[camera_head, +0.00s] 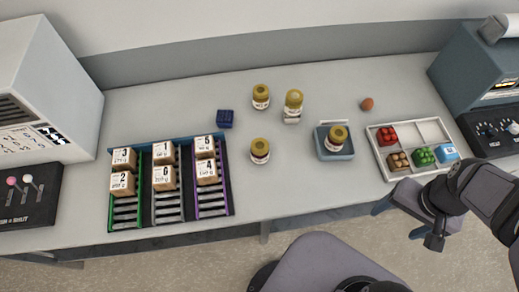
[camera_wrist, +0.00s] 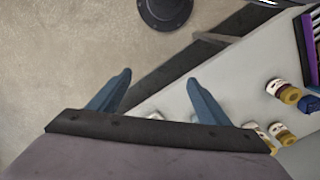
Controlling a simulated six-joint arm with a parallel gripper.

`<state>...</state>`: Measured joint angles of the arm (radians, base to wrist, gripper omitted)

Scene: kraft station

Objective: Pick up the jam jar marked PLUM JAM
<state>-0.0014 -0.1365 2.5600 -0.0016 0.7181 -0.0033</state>
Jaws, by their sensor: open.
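The label words are too small to read, so I cannot tell which is PLUM JAM. Some jars also show at the right of the wrist view (camera_wrist: 275,88). My gripper (camera_wrist: 158,82) is open and empty, off the counter's front edge over the floor, apart from all jars.
A rack (camera_head: 231,213) holding several numbered boxes is at left. A dark blue cube (camera_head: 225,119) and a brown egg-like object (camera_head: 366,104) lie on the counter. A white divided tray (camera_head: 433,130) with coloured items is at right. Machines flank both ends.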

